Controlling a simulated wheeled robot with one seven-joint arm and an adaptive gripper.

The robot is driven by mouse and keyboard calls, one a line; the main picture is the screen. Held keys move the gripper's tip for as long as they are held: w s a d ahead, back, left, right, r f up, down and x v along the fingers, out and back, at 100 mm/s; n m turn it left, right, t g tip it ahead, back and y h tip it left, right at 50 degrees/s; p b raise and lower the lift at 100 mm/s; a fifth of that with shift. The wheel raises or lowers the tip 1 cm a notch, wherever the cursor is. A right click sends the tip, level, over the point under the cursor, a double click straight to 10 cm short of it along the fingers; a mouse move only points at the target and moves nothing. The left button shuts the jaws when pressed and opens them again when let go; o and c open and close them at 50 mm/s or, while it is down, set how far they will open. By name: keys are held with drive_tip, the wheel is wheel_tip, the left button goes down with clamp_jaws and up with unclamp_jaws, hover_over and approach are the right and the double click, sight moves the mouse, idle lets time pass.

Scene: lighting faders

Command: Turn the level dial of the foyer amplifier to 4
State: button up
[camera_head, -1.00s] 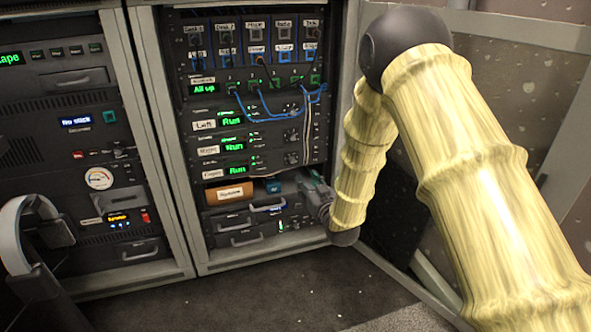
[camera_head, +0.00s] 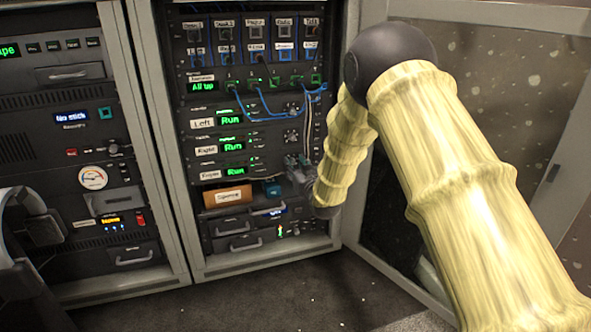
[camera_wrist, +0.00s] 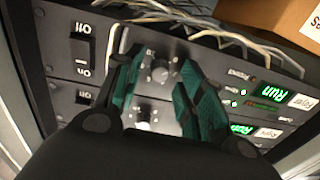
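The foyer amplifier (camera_head: 210,175) is the lowest of three similar units with green "Run" displays in the right rack. In the wrist view, turned upside down, it is the upper panel (camera_wrist: 215,75), with a grey round level dial (camera_wrist: 160,68). My gripper (camera_wrist: 161,62) has green-lined fingers spread on either side of this dial; it looks open, and I cannot tell whether the fingers touch the dial. The dial's scale and pointer are too small to read. In the head view my gripper (camera_head: 299,168) is at the amplifier's right end and hides the dial.
Another amplifier's dial (camera_wrist: 143,115) lies close by between the fingers. A power switch (camera_wrist: 82,52) is beside them. Loose cables (camera_wrist: 215,32) run along the foyer panel's edge. An orange-brown box (camera_head: 228,196) sits on the shelf below. The open rack door is at right.

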drive_tip(key=shift+c, duration=0.4)
clamp_jaws()
drive_tip(key=shift+r+m+p, duration=0.15)
drive_tip(key=shift+m+p, duration=0.15)
drive_tip(key=shift+p, duration=0.3)
